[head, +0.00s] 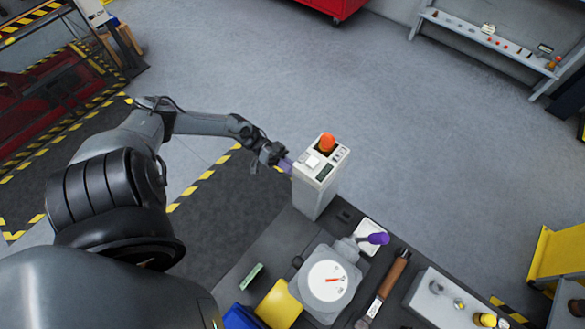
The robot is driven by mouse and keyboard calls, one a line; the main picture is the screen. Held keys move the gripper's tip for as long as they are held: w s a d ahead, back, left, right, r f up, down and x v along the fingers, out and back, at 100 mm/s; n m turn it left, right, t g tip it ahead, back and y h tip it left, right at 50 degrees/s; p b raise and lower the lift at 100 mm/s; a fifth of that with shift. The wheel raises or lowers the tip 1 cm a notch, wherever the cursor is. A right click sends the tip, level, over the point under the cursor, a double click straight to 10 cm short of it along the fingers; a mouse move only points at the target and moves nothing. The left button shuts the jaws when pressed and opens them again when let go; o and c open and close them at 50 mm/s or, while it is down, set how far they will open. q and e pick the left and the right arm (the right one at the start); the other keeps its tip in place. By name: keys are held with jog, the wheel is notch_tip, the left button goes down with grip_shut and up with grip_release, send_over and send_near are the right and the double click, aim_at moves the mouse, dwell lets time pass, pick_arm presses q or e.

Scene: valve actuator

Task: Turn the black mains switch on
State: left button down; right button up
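A pale grey control box (313,195) stands upright at the far end of the dark workbench. Its top panel carries an orange-red knob (327,141), a white square (313,162), a dark green rectangle (324,172) and small dark details near its right edge. I cannot tell which part, if any, is the black mains switch. My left arm reaches in from the left, and my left gripper (284,163), with purplish fingers, is at the box's left side. I cannot tell whether it touches the box or how far its fingers are apart. My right gripper is not in view.
On the bench (240,262) are a round white gauge with a red pointer (327,281), a purple-handled lever (378,238), a brown-handled tool (392,277), a yellow block (278,306) and a grey tray (440,302) of fittings. Open floor lies beyond the box.

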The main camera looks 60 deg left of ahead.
pick_arm(q)
jog(key=shift+w+a+m+b, duration=0.15)
jog(key=shift+m+b, duration=0.75)
jog(key=shift+m, duration=3.15)
jog(key=shift+w+a+m+b, duration=0.15)
jog(key=shift+m+b, duration=0.7)
jog(key=shift+m, duration=3.2)
jog(key=shift+d, duration=0.1)
jog(key=c, duration=1.1)
grip_release()
jog(key=shift+c, duration=0.2)
